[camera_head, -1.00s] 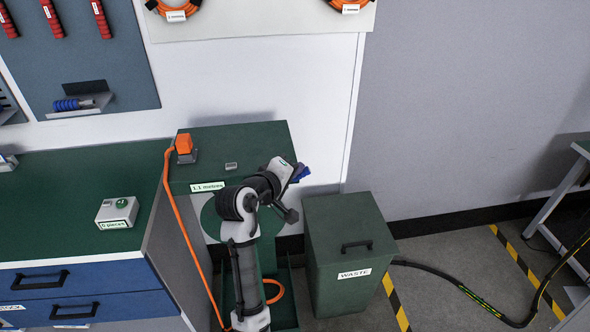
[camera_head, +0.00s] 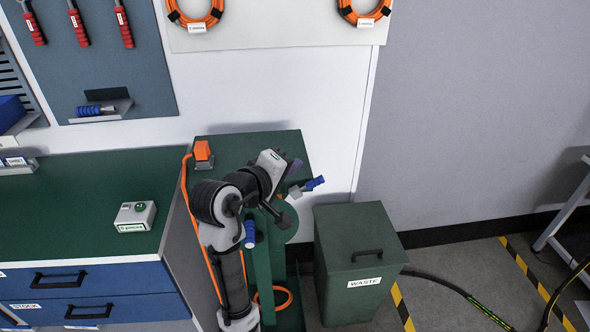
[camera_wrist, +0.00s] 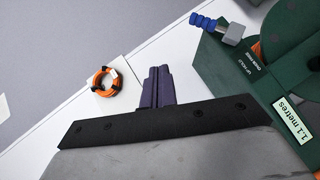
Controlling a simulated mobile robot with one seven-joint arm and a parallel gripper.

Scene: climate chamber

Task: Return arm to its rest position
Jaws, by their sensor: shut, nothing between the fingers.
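My arm (camera_head: 235,215) is folded in front of the green machine cabinet (camera_head: 240,145). Its end points up and to the right, with my gripper (camera_head: 296,164) at the cabinet's right side. In the wrist view the dark purple fingers of my gripper (camera_wrist: 158,82) are together with nothing between them. A blue ribbed handle with a grey block (camera_head: 314,183) is just right of my gripper in the head view and apart from the fingers in the wrist view (camera_wrist: 203,20). My arm hides part of the cabinet front.
A green waste bin (camera_head: 360,230) stands right of the cabinet. The green-topped bench (camera_head: 80,200) with a small grey box (camera_head: 135,214) is at left. An orange cable (camera_head: 187,190) runs down beside my arm. A dark hose (camera_head: 450,285) lies on the floor.

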